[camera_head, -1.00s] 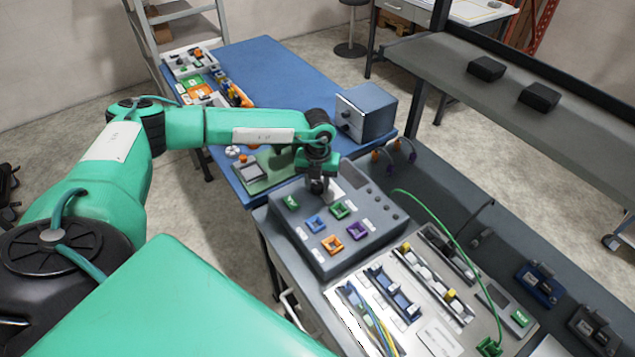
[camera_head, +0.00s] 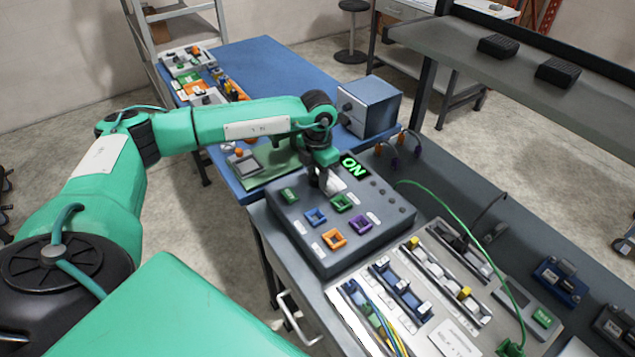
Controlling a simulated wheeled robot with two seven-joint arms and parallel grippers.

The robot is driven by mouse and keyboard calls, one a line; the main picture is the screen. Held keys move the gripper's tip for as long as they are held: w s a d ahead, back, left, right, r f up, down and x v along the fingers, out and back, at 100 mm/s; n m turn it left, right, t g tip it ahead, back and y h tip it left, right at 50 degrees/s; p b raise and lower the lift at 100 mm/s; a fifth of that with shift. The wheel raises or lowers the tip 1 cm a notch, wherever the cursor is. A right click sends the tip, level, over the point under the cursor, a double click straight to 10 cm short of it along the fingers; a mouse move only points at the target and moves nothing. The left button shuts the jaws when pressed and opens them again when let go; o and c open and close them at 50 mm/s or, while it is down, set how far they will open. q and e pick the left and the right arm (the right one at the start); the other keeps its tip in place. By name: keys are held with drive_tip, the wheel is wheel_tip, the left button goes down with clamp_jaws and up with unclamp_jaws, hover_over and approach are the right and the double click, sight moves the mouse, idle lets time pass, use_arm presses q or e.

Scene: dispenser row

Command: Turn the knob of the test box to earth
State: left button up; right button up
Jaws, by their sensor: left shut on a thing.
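My left gripper (camera_head: 319,180) points down at the box's far edge, just left of the display. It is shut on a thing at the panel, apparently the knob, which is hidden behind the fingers. I cannot read the knob's pointer or any earth marking. My right gripper is not in view.
A blue-grey box (camera_head: 370,108) with a small knob stands behind my left wrist on the blue table (camera_head: 270,62). A panel (camera_head: 452,335) with modules and cables lies near right. A green cable (camera_head: 470,242) arches over it.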

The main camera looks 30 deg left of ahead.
use_arm(q)
drive_tip(key=m+b, duration=0.5)
drive_tip(key=m, duration=0.1)
drive_tip(key=shift+w+f+b, duration=0.1)
drive_tip(key=shift+b, duration=0.2)
drive_tip(key=shift+m, duration=0.5)
drive_tip(key=shift+m+b, duration=0.4)
drive_tip(key=shift+b, duration=0.1)
drive_tip(key=shift+r+m+b, duration=0.2)
drive_tip(key=shift+m+b, duration=0.45)
drive_tip(key=shift+m, duration=0.25)
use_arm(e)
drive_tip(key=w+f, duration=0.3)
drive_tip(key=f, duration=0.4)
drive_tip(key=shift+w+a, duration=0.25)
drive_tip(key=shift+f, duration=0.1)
use_arm(q)
drive_tip(key=o, duration=1)
drive_tip(key=shift+c, duration=0.2)
